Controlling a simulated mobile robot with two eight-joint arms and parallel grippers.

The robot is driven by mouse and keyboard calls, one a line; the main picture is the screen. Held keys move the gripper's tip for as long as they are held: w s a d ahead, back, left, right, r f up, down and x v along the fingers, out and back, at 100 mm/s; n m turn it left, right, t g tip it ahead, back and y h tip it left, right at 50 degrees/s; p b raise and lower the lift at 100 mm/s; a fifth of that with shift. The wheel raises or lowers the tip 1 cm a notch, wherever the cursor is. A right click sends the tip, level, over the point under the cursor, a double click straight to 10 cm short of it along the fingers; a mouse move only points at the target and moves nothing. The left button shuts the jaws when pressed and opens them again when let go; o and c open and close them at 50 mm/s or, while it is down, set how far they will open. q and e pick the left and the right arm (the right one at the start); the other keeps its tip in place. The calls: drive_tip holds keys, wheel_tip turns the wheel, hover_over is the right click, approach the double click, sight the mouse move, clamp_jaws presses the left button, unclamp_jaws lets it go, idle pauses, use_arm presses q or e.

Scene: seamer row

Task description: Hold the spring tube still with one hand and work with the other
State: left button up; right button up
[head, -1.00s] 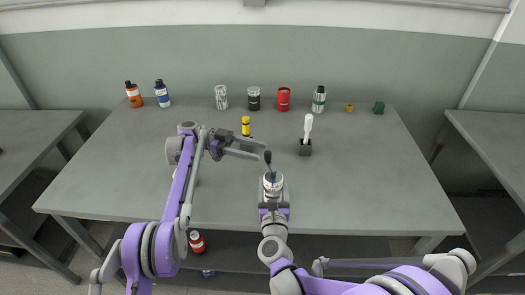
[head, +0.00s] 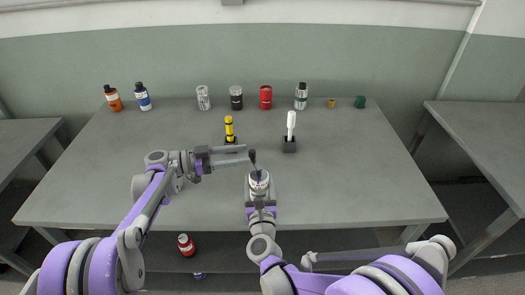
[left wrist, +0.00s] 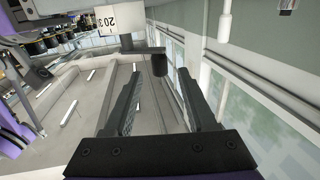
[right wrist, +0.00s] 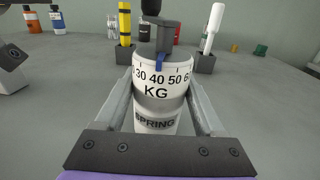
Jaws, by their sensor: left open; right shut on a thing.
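The spring tube (right wrist: 160,95) is a white and grey cylinder with a kilogram scale, a blue pointer and a dark knob (right wrist: 151,8) above its top. In the head view the tube (head: 259,184) stands upright at the front middle, over the table. My right gripper (head: 258,196) is shut on its sides; its fingers flank the tube in the right wrist view. My left gripper (head: 247,157) is open, pointing right, with its fingertips close to the knob (head: 252,156). In the left wrist view the knob (left wrist: 160,65) shows between and just beyond the fingertips; I cannot tell whether they touch.
A yellow tool (head: 229,129) and a white-handled tool (head: 291,122) stand in dark holders on the grey table (head: 350,190). Bottles and cans, including a red can (head: 265,97), line the back. Another red can (head: 186,244) is below the front edge. The table's right side is clear.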

use_arm(q)
drive_tip(key=w+d, duration=0.1)
drive_tip(key=d, duration=0.6)
drive_tip(key=shift+w, duration=0.25)
clamp_jaws()
